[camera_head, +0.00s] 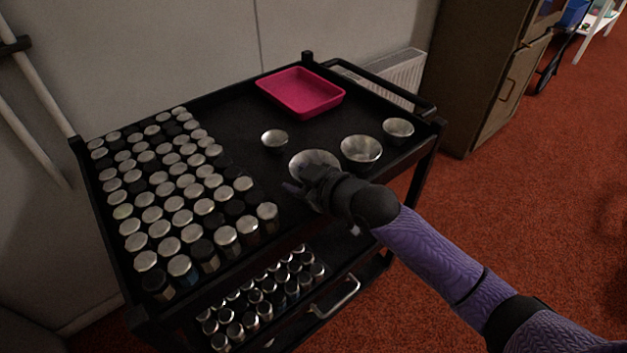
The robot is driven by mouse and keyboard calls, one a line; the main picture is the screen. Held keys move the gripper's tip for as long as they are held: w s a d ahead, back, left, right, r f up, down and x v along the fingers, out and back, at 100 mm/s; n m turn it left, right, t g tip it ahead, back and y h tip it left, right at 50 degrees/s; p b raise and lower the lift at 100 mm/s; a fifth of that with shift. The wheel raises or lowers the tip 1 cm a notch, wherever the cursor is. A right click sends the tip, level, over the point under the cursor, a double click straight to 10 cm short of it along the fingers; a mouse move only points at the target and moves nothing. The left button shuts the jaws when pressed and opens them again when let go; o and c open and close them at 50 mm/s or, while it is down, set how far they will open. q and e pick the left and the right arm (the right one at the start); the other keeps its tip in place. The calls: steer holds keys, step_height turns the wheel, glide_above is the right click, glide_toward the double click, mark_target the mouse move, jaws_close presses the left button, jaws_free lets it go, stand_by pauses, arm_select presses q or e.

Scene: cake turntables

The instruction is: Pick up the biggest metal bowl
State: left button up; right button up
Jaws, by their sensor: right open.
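Several metal bowls sit on the right half of a black cart's top. The nearest bowl (316,158) looks the largest, and my right gripper partly covers it. Another metal bowl (361,150) stands just right of it. A smaller bowl (398,128) is farther right, and the smallest bowl (274,138) is behind to the left. My right gripper (300,179) is open at the near side of the nearest bowl. Its fingers are dark and small, so I cannot tell whether they touch the rim. My left gripper is out of view.
The black cart (245,107) has raised edges and corner posts. Rows of metal-lidded jars (165,195) fill its left half, and more stand on the lower shelf. A pink tray (300,92) lies at the back. A wall is behind, a brown cabinet (490,70) to the right.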

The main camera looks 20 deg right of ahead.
jaws_close()
steer(key=shift+r, duration=0.1)
